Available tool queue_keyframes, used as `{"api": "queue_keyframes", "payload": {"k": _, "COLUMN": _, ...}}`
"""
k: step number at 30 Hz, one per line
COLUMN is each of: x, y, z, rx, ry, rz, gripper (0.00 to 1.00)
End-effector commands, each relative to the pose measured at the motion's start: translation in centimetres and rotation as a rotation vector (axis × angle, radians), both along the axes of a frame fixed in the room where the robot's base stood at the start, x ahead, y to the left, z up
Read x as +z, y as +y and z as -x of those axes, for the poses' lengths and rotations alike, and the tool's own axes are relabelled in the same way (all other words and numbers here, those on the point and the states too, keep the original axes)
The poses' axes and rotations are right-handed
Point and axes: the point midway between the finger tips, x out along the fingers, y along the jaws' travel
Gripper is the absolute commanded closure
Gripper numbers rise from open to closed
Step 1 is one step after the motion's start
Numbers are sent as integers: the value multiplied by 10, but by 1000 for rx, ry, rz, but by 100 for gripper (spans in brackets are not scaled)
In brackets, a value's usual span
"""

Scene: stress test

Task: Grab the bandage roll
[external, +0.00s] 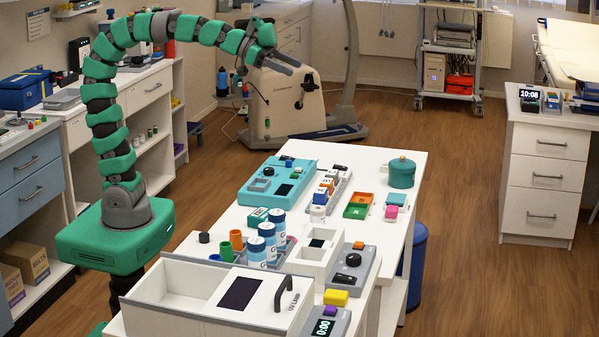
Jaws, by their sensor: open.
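My gripper (287,63) is at the end of my raised green and grey arm, high above the far left part of the white table (405,167). Its jaws are open and hold nothing visible. It is well apart from everything on the table. I cannot make out the bandage roll for certain. A small whitish round piece (318,213) near the middle of the table may be it, but it is too small to tell. Several white and blue cylinders (267,236) with lettering stand in a grey tray at the table's left middle.
A teal case (262,183), a teal lidded pot (401,172), a green and orange tray (358,206) and a grey dial box (353,265) stand on the table. A white box with a black handle (190,313) fills the near end.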

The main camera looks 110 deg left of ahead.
Motion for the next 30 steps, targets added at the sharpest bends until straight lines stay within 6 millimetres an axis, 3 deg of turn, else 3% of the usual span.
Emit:
{"api": "queue_keyframes", "payload": {"k": 1, "x": -63, "y": 18, "z": -5, "rx": -4, "ry": 44, "rz": 7, "gripper": 35}}
{"api": "queue_keyframes", "payload": {"k": 3, "x": -131, "y": 34, "z": -8, "rx": -25, "ry": 88, "rz": 4, "gripper": 35}}
{"api": "queue_keyframes", "payload": {"k": 6, "x": -215, "y": 44, "z": -5, "rx": -65, "ry": 122, "rz": 9, "gripper": 35}}
{"api": "queue_keyframes", "payload": {"k": 9, "x": -284, "y": 42, "z": 1, "rx": -112, "ry": 130, "rz": 20, "gripper": 35}}
{"api": "queue_keyframes", "payload": {"k": 12, "x": -329, "y": 32, "z": 8, "rx": -153, "ry": 114, "rz": 33, "gripper": 35}}
{"api": "queue_keyframes", "payload": {"k": 16, "x": -358, "y": 20, "z": 13, "rx": -187, "ry": 82, "rz": 42, "gripper": 35}}
{"api": "queue_keyframes", "payload": {"k": 23, "x": -367, "y": 12, "z": 9, "rx": -205, "ry": 60, "rz": 42, "gripper": 35}}
{"api": "queue_keyframes", "payload": {"k": 30, "x": -379, "y": 7, "z": -16, "rx": -203, "ry": 61, "rz": 42, "gripper": 35}}
